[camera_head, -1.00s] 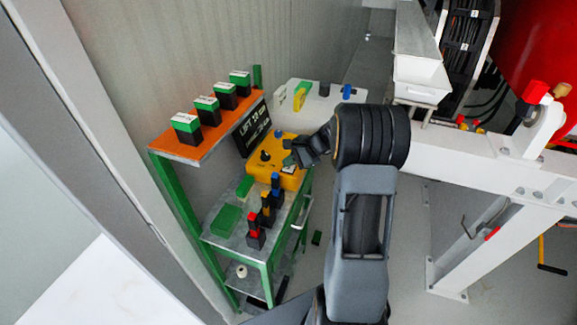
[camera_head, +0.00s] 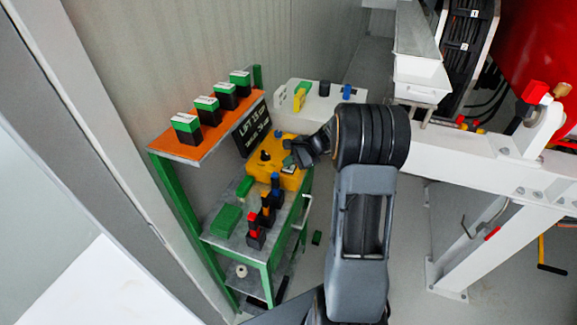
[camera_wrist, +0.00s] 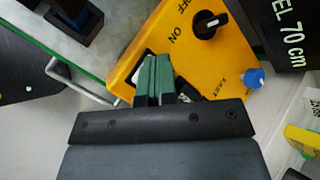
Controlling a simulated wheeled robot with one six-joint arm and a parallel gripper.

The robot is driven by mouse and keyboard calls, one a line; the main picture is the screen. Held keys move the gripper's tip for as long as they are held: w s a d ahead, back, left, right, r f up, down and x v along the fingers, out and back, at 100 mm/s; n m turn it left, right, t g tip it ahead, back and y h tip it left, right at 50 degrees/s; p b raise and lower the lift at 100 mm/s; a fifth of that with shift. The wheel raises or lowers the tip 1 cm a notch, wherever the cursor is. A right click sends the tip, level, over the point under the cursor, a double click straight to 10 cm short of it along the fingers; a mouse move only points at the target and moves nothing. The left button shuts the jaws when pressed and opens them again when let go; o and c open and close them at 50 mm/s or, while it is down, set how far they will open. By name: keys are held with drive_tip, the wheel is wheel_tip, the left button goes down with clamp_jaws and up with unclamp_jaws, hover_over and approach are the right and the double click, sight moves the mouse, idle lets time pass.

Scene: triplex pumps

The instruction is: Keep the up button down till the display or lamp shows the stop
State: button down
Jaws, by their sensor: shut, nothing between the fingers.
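The yellow control box (camera_head: 287,180) sits on the green cart beside the wall. It also shows in the wrist view (camera_wrist: 200,62), with a black rotary switch (camera_wrist: 208,24) marked OFF and ON. My gripper (camera_head: 290,160) is shut and empty, its green fingertips (camera_wrist: 155,72) pressed together against or just over the box's face. The up button is hidden beneath the fingers; I cannot see how far it is pressed. The black display (camera_head: 251,128) behind the box seems to read LIFT 15 cm; its lower line ends in 70 cm in the wrist view (camera_wrist: 284,30).
Several green-topped black blocks stand on the orange shelf (camera_head: 184,151). Red, orange and blue-topped pieces (camera_head: 256,232) stand on the cart near the box. A blue knob (camera_wrist: 253,78) sits at the box's edge. A white beam (camera_head: 460,157) runs to the right of my arm.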

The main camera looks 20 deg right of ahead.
sight(289, 168)
drive_tip(key=shift+r+p, duration=0.65)
drive_tip(key=shift+r, duration=0.3)
drive_tip(key=shift+r+p, duration=1.8)
drive_tip(key=shift+r, duration=0.75)
drive_tip(key=shift+f, duration=0.1)
